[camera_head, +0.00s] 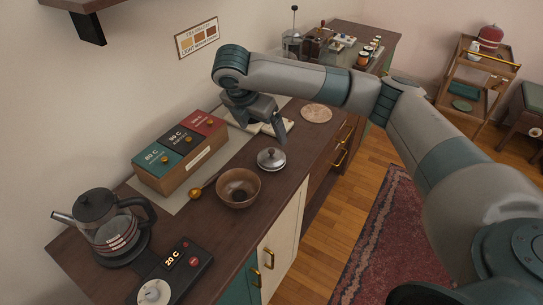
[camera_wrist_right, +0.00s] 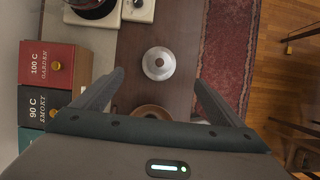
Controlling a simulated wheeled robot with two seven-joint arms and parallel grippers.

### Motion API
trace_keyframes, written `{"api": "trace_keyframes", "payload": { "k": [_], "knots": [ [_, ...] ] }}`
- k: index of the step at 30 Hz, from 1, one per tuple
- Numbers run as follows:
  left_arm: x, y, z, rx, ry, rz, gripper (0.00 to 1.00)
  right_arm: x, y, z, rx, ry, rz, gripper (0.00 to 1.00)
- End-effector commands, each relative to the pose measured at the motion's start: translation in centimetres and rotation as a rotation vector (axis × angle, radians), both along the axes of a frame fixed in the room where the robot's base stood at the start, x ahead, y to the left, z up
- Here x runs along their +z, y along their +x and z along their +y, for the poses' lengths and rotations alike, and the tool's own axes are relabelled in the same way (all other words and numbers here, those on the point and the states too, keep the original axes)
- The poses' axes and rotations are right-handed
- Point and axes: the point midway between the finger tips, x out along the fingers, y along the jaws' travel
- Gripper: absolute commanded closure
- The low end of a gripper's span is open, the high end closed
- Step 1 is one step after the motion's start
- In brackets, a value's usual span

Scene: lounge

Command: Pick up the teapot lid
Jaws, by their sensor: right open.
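The teapot lid (camera_head: 271,158) is a round, silver-grey lid with a knob on top. It lies on the dark wooden counter just behind the brown bowl. The right wrist view shows it too (camera_wrist_right: 158,64), beyond and between my finger tips. My right gripper (camera_head: 264,128) is above the counter, behind the lid in the head view. Its fingers (camera_wrist_right: 157,78) are spread apart with nothing between them. My left gripper is not in view.
A brown bowl (camera_head: 238,190) stands close in front of the lid. A tea box (camera_head: 178,178) with green, black and red lids stands left. A glass kettle (camera_head: 110,235) is near left; a round board (camera_head: 316,113) lies behind right.

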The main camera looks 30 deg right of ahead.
Motion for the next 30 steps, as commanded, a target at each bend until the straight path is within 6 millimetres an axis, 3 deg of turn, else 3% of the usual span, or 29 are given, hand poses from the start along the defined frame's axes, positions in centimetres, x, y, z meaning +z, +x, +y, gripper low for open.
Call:
{"api": "trace_keyframes", "payload": {
  "k": [13, 30],
  "knots": [
    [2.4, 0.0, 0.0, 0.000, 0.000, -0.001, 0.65, -6.7, 1.4, -2.5, -0.003, -0.001, 0.001, 0.08],
    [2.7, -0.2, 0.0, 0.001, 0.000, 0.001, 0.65, -7.9, 1.6, -2.9, -0.001, 0.000, 0.000, 0.08]
  ]
}}
